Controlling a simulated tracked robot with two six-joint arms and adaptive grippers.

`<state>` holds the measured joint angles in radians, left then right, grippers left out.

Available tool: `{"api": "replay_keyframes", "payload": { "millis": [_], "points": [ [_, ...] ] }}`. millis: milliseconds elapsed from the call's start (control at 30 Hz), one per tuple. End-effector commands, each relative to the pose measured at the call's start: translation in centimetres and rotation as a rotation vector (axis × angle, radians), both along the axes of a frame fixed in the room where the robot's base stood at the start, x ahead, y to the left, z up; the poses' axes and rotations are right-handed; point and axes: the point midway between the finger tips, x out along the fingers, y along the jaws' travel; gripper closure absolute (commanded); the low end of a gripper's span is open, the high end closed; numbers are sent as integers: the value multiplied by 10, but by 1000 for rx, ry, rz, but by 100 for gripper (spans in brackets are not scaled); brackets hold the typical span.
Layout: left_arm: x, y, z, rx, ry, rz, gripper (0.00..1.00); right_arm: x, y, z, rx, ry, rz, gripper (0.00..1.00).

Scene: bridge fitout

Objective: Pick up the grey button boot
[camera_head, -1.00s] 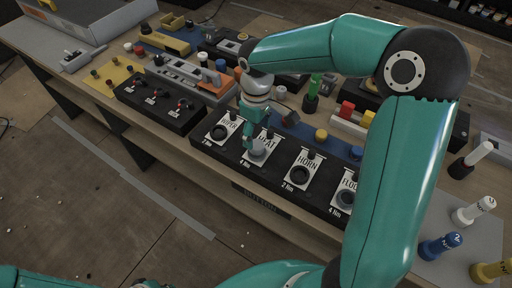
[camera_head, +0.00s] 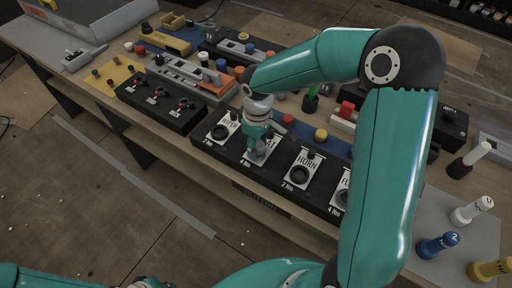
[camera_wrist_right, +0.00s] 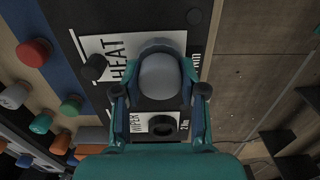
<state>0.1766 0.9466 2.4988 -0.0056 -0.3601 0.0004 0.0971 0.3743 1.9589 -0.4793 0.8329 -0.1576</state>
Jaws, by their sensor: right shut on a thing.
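The grey button boot (camera_wrist_right: 160,76) is a smooth rounded cap at the HEAT plate of the black button panel (camera_head: 226,153). My right gripper (camera_wrist_right: 160,94) points down over it, with one finger on each side, shut on the boot. In the head view the right gripper (camera_head: 257,149) hides most of the boot, and I cannot tell whether the boot is clear of the plate.
The HORN plate (camera_head: 302,168) and WIPER plate (camera_head: 221,129) flank HEAT.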

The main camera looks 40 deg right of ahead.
Motion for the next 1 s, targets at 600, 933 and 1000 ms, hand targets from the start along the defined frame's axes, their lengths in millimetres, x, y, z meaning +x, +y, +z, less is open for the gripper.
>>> {"api": "replay_keyframes", "payload": {
  "millis": [600,933,1000],
  "points": [
    [0,0,-1,0,0,0,100,1,0,24,0,-4,0,82],
    [0,0,-4,0,0,0,100,2,1,103,0,-10,1,83],
    [0,0,-4,0,0,0,100,2,1,123,0,-9,2,83]
  ]
}}
